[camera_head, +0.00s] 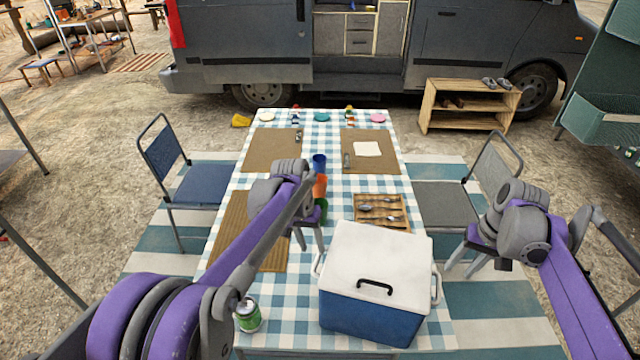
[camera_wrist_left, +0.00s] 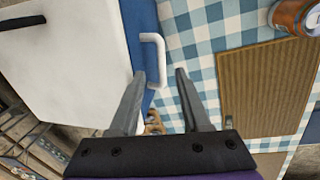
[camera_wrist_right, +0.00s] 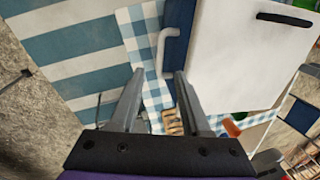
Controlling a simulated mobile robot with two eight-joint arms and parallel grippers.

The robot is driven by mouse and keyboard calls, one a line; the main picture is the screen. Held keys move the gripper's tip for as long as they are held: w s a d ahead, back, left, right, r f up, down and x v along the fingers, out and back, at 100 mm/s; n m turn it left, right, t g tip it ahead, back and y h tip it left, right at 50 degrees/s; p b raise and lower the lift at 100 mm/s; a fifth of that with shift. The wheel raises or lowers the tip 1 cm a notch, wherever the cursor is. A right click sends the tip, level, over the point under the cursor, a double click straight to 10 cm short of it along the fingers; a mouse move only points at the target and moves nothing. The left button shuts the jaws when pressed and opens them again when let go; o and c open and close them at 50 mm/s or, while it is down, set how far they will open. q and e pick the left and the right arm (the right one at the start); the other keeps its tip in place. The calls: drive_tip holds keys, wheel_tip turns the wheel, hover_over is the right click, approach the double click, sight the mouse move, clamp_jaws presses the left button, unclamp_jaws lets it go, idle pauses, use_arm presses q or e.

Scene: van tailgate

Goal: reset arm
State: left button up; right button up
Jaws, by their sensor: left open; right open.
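My left gripper (camera_head: 308,237) is open and empty above the table, just left of the blue and white cooler (camera_head: 368,318). In the left wrist view its fingertips (camera_wrist_left: 160,73) are apart, with the cooler's white side handle (camera_wrist_left: 156,55) just beyond them; I cannot tell whether they touch. My right gripper (camera_head: 476,264) is open and empty off the table's right side, near the grey chair. In the right wrist view its fingertips (camera_wrist_right: 159,72) are apart, close to the cooler's other handle (camera_wrist_right: 165,50) in the picture. The cooler's lid is shut.
A wooden rack (camera_head: 468,113) stands by the van.

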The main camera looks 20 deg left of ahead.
use_arm(q)
drive_tip(key=s+t+y, duration=0.2)
drive_tip(key=s+t, duration=0.3)
drive_tip(key=s, duration=2)
drive_tip(key=shift+f, duration=0.35)
use_arm(e)
drive_tip(key=s+f+t+h, duration=0.1)
drive_tip(key=s+f+t, duration=0.1)
drive_tip(key=s, duration=1)
drive_tip(key=s+f+t+h, duration=0.1)
drive_tip(key=s+f+t, duration=0.1)
drive_tip(key=s, duration=1)
drive_tip(key=shift+s+a+f+t, duration=0.3)
drive_tip(key=shift+s+t, duration=0.05)
drive_tip(key=shift+t, duration=0.35)
